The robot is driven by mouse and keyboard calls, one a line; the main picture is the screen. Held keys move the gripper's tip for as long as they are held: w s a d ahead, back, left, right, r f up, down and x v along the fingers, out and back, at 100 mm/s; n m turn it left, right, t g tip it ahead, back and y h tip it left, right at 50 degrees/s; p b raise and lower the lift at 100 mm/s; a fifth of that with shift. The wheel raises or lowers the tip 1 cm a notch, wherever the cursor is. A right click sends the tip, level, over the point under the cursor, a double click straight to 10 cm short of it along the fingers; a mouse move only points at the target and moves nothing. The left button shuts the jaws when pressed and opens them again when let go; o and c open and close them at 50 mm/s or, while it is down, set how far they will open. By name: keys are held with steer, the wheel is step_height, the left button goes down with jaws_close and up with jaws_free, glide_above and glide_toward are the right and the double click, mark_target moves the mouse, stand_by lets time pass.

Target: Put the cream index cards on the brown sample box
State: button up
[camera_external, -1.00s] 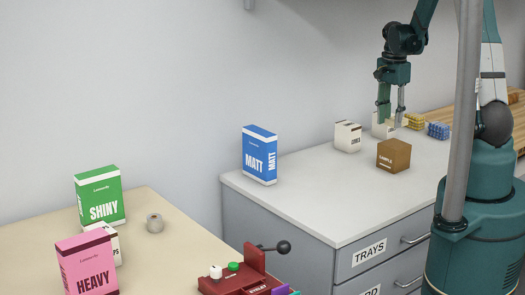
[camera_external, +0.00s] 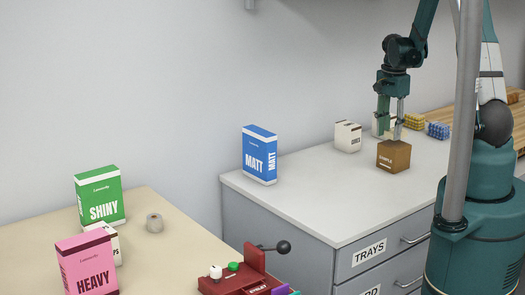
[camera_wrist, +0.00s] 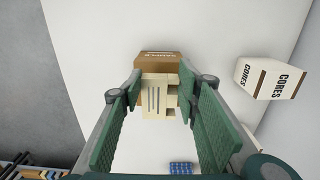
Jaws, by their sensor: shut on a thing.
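The brown sample box (camera_external: 394,157) sits on the white cabinet top, and it also shows in the wrist view (camera_wrist: 146,58). My gripper (camera_external: 391,133) points down just over the box. In the wrist view my gripper (camera_wrist: 158,92) is shut on the cream index cards (camera_wrist: 151,104), a small pale block between the two green fingers. The cards overlap the near part of the brown box there. I cannot tell whether they touch its top.
A white box marked CORES (camera_external: 348,137) stands left of the sample box, near the wall. Yellow (camera_external: 414,121) and blue (camera_external: 437,130) stacks lie to the right. A blue MATT box (camera_external: 259,155) stands farther left. The cabinet top between is clear.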

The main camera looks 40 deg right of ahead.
mark_target(390, 133)
steer(key=shift+f, duration=1.25)
steer(key=shift+f, duration=0.2)
steer(key=o, duration=0.9)
steer(key=shift+r, duration=0.25)
steer(key=shift+r, duration=5.95)
